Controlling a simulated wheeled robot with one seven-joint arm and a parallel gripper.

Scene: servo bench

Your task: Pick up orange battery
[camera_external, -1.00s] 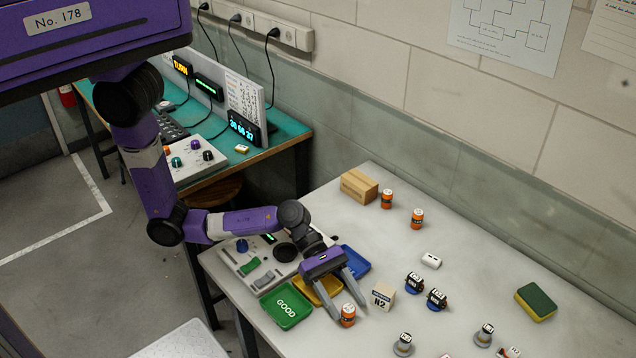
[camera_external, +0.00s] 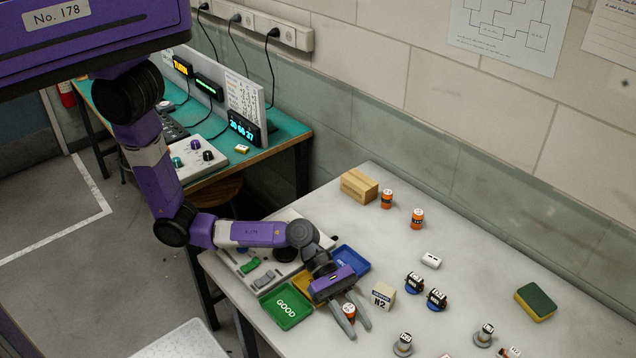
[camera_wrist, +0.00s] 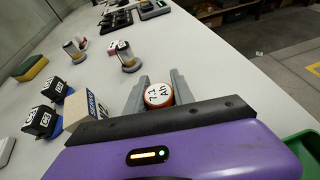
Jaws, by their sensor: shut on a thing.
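An orange battery (camera_external: 349,311) stands on the pale bench in front of the coloured trays. In the wrist view its white top, marked "7.1 Ah" (camera_wrist: 158,94), shows between the two grey fingers. My gripper (camera_external: 357,331) reaches down around this battery and is shut on it, one finger on each side. The fingers also show in the wrist view (camera_wrist: 160,77). The battery's lower part is hidden there. Two more orange batteries, one by the wooden block (camera_external: 387,199) and one to its right (camera_external: 417,219), stand apart at the back.
A cream servo box (camera_external: 383,296) stands close to the right of my gripper. Green (camera_external: 287,306), yellow and blue (camera_external: 352,259) trays lie to the left and behind. Dark servos (camera_external: 414,282), small motors (camera_external: 403,345) and a sponge (camera_external: 536,302) stand farther right.

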